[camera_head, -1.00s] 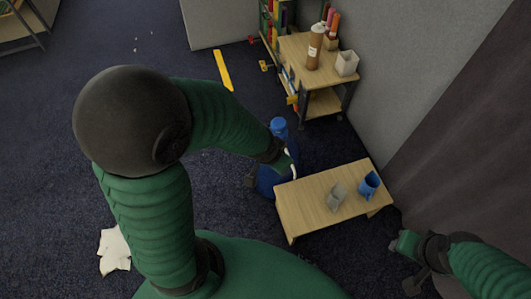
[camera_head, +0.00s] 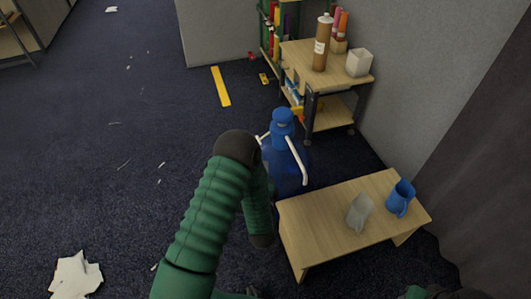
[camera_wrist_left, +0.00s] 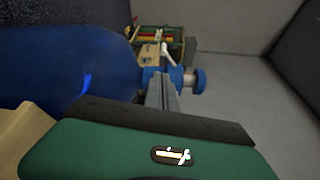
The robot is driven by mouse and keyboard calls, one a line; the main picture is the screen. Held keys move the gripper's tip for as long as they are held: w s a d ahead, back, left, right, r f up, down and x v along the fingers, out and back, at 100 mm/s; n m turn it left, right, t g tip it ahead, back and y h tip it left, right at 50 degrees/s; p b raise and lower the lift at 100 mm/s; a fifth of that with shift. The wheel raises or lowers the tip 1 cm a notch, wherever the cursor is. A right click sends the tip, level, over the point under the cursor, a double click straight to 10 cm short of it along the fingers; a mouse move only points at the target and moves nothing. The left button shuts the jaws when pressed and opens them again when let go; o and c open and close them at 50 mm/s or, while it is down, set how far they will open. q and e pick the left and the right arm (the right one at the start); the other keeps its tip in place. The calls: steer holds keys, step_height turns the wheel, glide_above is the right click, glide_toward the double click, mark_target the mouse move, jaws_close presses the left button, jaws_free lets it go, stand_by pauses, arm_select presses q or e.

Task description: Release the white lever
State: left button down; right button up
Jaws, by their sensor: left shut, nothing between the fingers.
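A shorter white piece (camera_head: 263,138) sticks out left; I cannot tell which is the lever. In the wrist view the bottle (camera_wrist_left: 70,65) lies sideways in the picture, with a white piece (camera_wrist_left: 168,55) above its cap. My left gripper (camera_wrist_left: 160,88) is shut and empty by the cap; contact is unclear. In the head view my arm hides its fingertips.
A cart (camera_head: 300,60) with a brown bottle (camera_head: 322,42) and a white pot (camera_head: 359,63) stands behind. The carpet at left is mostly clear.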

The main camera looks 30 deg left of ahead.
arm_select(q)
steer(key=b+x, duration=0.4)
steer(key=x, duration=0.5)
steer(key=shift+w+f, duration=0.1)
steer(key=shift+f, duration=0.1)
steer(key=shift+w+a+r+b, duration=0.1)
steer(key=shift+w+a+b, duration=0.15)
steer(key=shift+w+b, duration=0.1)
steer(key=shift+r, duration=0.1)
